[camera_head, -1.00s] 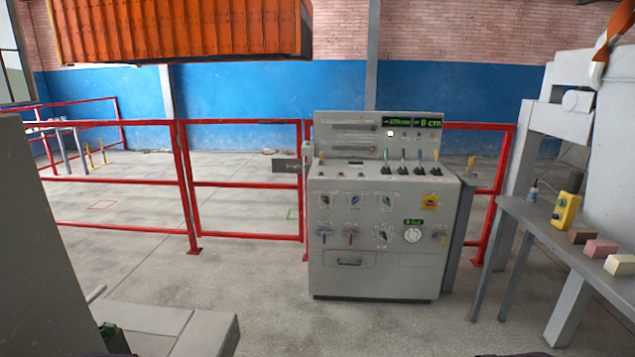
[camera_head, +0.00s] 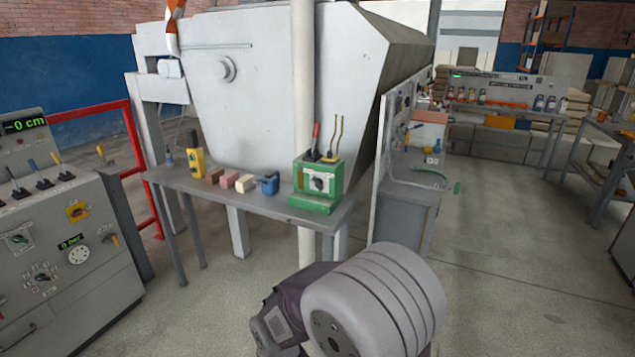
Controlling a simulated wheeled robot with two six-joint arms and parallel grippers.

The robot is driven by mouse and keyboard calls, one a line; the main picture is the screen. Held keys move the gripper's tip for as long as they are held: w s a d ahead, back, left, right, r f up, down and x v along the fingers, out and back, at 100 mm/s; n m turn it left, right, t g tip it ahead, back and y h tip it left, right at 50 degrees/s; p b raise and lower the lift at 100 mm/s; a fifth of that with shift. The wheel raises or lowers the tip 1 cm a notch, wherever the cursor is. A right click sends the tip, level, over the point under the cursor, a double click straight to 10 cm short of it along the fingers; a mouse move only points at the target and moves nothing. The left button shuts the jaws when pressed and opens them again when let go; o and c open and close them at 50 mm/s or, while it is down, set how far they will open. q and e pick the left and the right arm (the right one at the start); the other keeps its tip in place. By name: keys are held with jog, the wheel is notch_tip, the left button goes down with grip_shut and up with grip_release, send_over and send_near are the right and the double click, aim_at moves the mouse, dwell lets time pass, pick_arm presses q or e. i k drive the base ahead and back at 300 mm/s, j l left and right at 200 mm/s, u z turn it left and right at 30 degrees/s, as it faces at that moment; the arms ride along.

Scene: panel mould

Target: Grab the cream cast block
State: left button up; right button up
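The cream cast block (camera_head: 245,184) lies on the narrow grey table (camera_head: 222,198) in front of the large grey machine. A pink block (camera_head: 229,180) sits just left of it and a brown block (camera_head: 214,175) further left. A blue object (camera_head: 269,184) stands just to its right. Nothing touches the cream block from above. A part of my own arm shows at the bottom centre, well short of the table. Neither gripper's fingers are in view.
A green control box (camera_head: 317,184) with levers stands at the table's right end, by a pale vertical post (camera_head: 303,90). A yellow device (camera_head: 196,154) stands at the left. A grey control console (camera_head: 62,235) is at far left. Floor in front of the table is open.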

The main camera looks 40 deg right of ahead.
aim_at(244, 184)
jog(key=z, duration=0.85)
jog(key=i+u, duration=0.25)
jog(key=i, duration=0.4)
